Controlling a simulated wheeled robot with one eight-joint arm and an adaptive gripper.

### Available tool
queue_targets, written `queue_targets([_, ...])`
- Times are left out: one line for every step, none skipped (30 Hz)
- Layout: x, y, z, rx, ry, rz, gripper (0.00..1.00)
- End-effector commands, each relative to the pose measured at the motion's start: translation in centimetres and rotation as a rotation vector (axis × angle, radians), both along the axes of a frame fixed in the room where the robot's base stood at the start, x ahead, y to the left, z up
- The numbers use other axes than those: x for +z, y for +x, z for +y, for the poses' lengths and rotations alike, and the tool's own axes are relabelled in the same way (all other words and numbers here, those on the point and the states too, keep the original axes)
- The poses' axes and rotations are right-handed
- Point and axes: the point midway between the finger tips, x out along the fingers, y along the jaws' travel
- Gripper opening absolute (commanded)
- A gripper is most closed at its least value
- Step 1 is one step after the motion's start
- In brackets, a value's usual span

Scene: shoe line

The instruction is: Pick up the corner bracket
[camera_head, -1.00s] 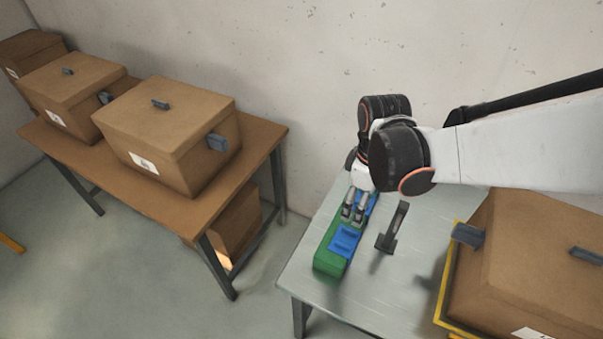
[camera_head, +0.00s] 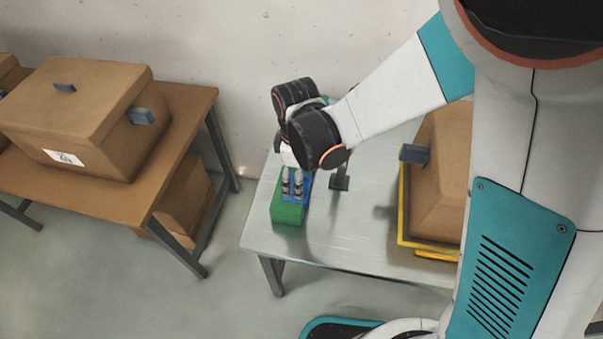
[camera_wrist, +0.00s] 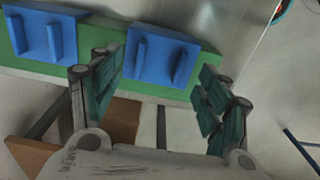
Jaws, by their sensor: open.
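Blue ribbed brackets, which look like the corner brackets, sit on a long green block (camera_head: 288,211). In the wrist view, one blue bracket (camera_wrist: 160,54) lies between and beyond my fingers, and another blue bracket (camera_wrist: 43,35) is at the upper left. My gripper (camera_head: 292,186) points down over the near end of the green block. In the wrist view my gripper (camera_wrist: 163,85) is open, with nothing between its fingers. In the head view my fingers and wrist hide much of the brackets; contact cannot be told.
A dark upright part (camera_head: 340,182) stands on the metal table (camera_head: 350,225), just right of the block. A brown lidded box (camera_head: 440,175) in a yellow-edged tray (camera_head: 403,230) is farther right. A wooden table (camera_head: 180,120) with boxes stands left, across a gap.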

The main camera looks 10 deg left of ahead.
Motion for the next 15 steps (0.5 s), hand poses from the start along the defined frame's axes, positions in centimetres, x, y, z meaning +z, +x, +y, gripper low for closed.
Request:
queue_targets([-1.2, 0.0, 0.0, 0.0, 0.0, 0.0, 0.7])
queue_targets([-1.6, 0.0, 0.0, 0.0, 0.0, 0.0, 0.7])
queue_targets([-2.1, 0.1, 0.0, -0.001, 0.0, 0.0, 0.7])
queue_targets([-2.3, 0.1, 0.0, -0.001, 0.0, 0.0, 0.7])
queue_targets([-2.4, 0.0, 0.0, -0.001, 0.0, 0.0, 0.7])
queue_targets([-2.5, 0.0, 0.0, -0.001, 0.0, 0.0, 0.7])
queue_targets([-2.5, 0.0, 0.0, -0.001, 0.0, 0.0, 0.7])
queue_targets([-2.5, 0.0, 0.0, -0.001, 0.0, 0.0, 0.7])
queue_targets([-2.4, 0.0, 0.0, -0.001, 0.0, 0.0, 0.7])
queue_targets([-2.4, 0.0, 0.0, -0.001, 0.0, 0.0, 0.7])
queue_targets([-2.4, 0.0, 0.0, -0.001, 0.0, 0.0, 0.7])
queue_targets([-2.4, 0.0, 0.0, -0.001, 0.0, 0.0, 0.65])
queue_targets([-2.4, 0.0, 0.0, -0.001, 0.0, 0.0, 0.59])
queue_targets([-2.4, 0.0, 0.0, -0.001, 0.0, 0.0, 0.52])
queue_targets([-2.4, 0.0, 0.0, -0.001, 0.0, 0.0, 0.43])
